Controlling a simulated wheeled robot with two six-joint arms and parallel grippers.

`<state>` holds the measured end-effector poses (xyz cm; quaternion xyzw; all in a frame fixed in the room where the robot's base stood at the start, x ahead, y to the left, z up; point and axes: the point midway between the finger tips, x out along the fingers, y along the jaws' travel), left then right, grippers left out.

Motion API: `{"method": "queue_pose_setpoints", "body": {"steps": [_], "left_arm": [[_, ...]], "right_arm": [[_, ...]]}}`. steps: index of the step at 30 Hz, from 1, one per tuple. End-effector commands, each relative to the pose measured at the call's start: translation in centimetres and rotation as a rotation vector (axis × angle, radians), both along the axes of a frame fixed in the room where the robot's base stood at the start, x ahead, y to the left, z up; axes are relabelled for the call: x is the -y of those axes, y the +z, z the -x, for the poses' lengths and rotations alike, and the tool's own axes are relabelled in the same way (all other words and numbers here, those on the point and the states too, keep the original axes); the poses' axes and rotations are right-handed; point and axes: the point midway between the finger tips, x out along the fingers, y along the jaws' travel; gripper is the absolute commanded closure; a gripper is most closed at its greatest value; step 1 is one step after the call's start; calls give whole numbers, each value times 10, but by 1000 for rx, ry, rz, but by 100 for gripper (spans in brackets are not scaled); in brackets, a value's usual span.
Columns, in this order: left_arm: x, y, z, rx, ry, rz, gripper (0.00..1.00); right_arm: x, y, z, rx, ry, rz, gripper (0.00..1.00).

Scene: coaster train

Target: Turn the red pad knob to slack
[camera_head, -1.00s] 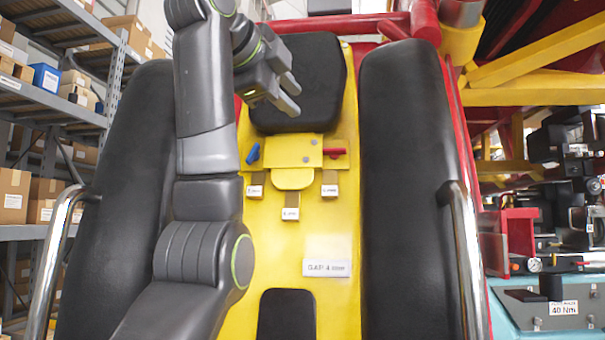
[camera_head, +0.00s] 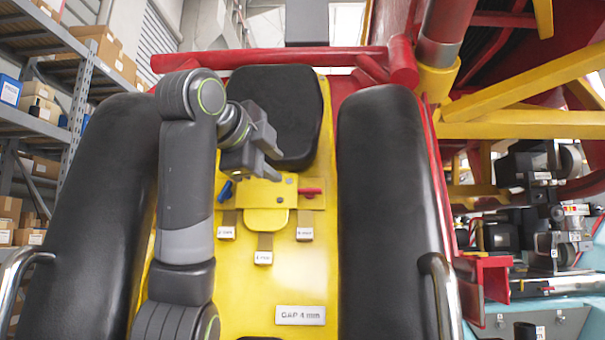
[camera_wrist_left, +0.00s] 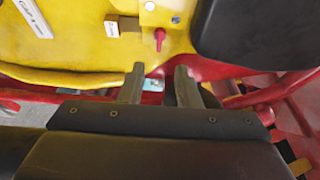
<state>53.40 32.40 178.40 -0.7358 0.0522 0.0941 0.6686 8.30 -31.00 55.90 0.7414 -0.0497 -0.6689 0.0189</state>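The red pad knob (camera_head: 310,191) is a small handle on the right side of the yellow bracket (camera_head: 266,194), below the black seat pad. It lies about level in the head view. In the left wrist view the red knob (camera_wrist_left: 160,38) sits beyond the fingertips. My left gripper (camera_head: 277,165) is open and empty, just above and left of the red knob, apart from it. Its two fingers also show apart in the left wrist view (camera_wrist_left: 160,80). A blue knob (camera_head: 226,191) is on the bracket's left side, partly behind my arm. My right gripper is not in view.
Black padded bolsters (camera_head: 388,190) flank the yellow panel, with a chrome handle (camera_head: 440,290) at right. Small tags hang under the bracket, above a "GAP 4 mm" label (camera_head: 300,315). A red bar (camera_head: 285,58) crosses behind the seat pad (camera_head: 280,115).

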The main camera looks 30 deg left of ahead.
Motion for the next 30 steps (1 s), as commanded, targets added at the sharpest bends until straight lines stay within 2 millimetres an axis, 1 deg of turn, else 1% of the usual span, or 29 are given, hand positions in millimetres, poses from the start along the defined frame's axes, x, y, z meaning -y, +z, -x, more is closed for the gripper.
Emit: {"method": "queue_pose_setpoints", "body": {"steps": [1,5,6,9,15,18,21,25,30], "left_arm": [[0,4,-4,-1,0,-2,70],[0,2,-11,-1,-1,-2,70],[0,0,-16,-4,-2,-2,70],[-1,-6,-40,-7,-2,-1,70],[-3,-14,-82,-7,-3,0,70],[-4,-19,-99,-5,-2,0,70],[-4,-22,-111,-4,-3,0,70],[-5,-25,-121,-2,-3,0,70],[-5,-28,-125,0,-2,-1,70]], "right_arm": [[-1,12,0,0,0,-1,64],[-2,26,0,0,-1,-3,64],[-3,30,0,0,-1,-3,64],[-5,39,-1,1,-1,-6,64],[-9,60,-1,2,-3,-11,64],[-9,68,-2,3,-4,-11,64],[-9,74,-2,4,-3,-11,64],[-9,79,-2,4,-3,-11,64],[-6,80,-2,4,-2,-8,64]]}}
